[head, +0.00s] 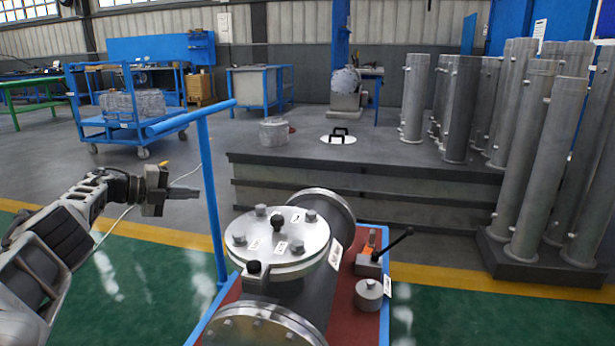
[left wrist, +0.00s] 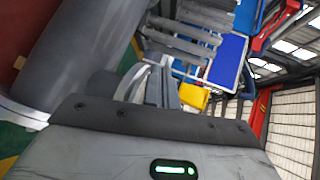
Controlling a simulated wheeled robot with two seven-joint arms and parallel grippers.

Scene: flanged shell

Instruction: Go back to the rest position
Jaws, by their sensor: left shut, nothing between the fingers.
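My left gripper (head: 184,192) is at the left in the head view, above the floor and left of the blue upright post. Its fingers point right and are shut with nothing between them. In the left wrist view the fingers (left wrist: 160,86) show partly behind the wrist housing. The flanged shell (head: 300,275) lies on the red top of a blue-framed cart, apart from the gripper. Its round bolted cover (head: 278,240) faces up, with several bolts and small white labels. My right gripper is not in view.
The cart's blue post and handle (head: 208,190) stand between the gripper and the shell. A lever device (head: 372,262) and a small grey cylinder (head: 369,294) sit on the cart's right side. Tall grey pipes (head: 525,160) stand at the right. A grey stepped platform (head: 365,185) lies behind.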

